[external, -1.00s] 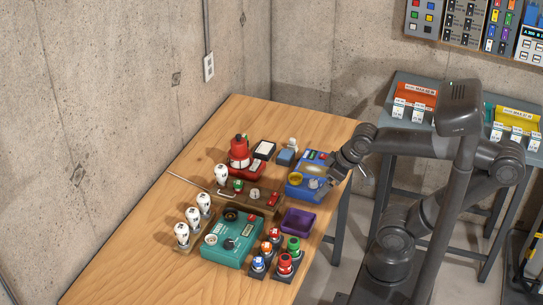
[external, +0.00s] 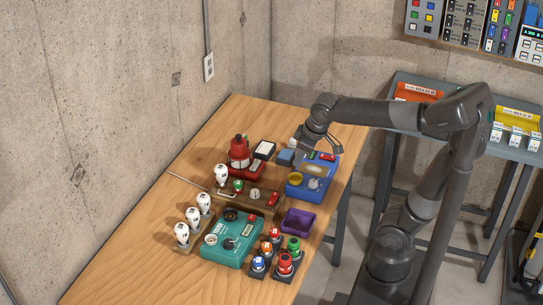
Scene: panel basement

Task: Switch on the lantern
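The red lantern (external: 239,152), with a dark cap and a red base, stands upright near the back of the wooden table. A small red part (external: 257,172) shows at the right side of its base. Whether it is lit cannot be told. My gripper (external: 319,155) is over the back right of the table, to the right of the lantern and clear of it. Its two fingers look spread, with nothing seen between them. It hangs above the back edge of a blue box (external: 295,191) with a yellow ring and a dial.
A black-and-white block (external: 264,150) and a small blue block (external: 286,157) stand between lantern and gripper. In front are a brown board (external: 262,208) with bulb and switches, a teal box (external: 222,250), a purple tray (external: 298,221), bulbs (external: 192,225) and coloured buttons (external: 285,262). The front left table is clear.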

